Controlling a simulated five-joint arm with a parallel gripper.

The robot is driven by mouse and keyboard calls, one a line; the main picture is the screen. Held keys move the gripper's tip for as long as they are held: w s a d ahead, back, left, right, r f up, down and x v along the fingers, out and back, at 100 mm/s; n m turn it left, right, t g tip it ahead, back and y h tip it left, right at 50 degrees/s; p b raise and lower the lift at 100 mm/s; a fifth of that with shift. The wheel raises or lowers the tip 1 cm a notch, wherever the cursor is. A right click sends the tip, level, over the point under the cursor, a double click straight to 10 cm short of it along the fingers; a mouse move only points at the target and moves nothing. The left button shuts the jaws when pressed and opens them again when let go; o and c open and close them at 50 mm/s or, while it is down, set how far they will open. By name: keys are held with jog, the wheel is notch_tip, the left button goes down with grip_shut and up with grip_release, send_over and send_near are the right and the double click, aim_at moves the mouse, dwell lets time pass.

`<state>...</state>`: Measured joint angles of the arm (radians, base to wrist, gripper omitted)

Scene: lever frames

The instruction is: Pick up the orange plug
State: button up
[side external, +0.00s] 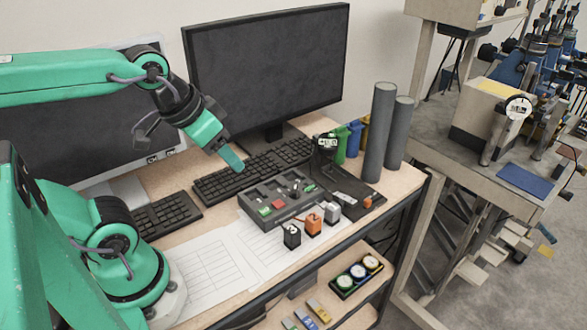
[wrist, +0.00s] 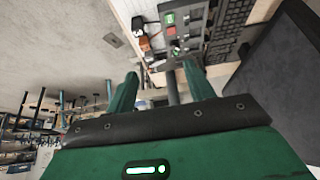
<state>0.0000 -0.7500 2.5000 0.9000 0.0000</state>
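The orange plug (side external: 313,223) stands on the desk near its front edge, between a black plug (side external: 291,237) and a grey plug (side external: 332,212). In the wrist view the orange plug (wrist: 144,43) is small, above and left of the fingertips. My gripper (side external: 236,163) is up and to the left of the plug, above the keyboard, well apart from it. In the wrist view my gripper (wrist: 160,69) has its two green fingers spread with a clear gap. Nothing appears held between them.
A grey panel (side external: 250,209) with several small parts lies behind the plugs. Two tall grey cylinders (side external: 379,134) stand at the right. A keyboard (side external: 215,184) and monitor (side external: 270,75) are behind. Paper sheets (side external: 215,268) lie flat at the front left.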

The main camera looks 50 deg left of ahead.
jog(key=shift+w, duration=0.1)
jog(key=g, duration=0.6)
send_over(314, 218)
jog(key=f, duration=1.4)
jog(key=shift+s+a+f, duration=0.1)
jog(key=shift+s+f, duration=0.1)
jog(key=shift+f, duration=0.1)
jog(key=shift+w+f, duration=0.15)
jog(key=shift+f, duration=0.15)
jog(key=shift+f, duration=0.1)
jog(key=shift+f, duration=1.2)
jog(key=shift+f, duration=0.1)
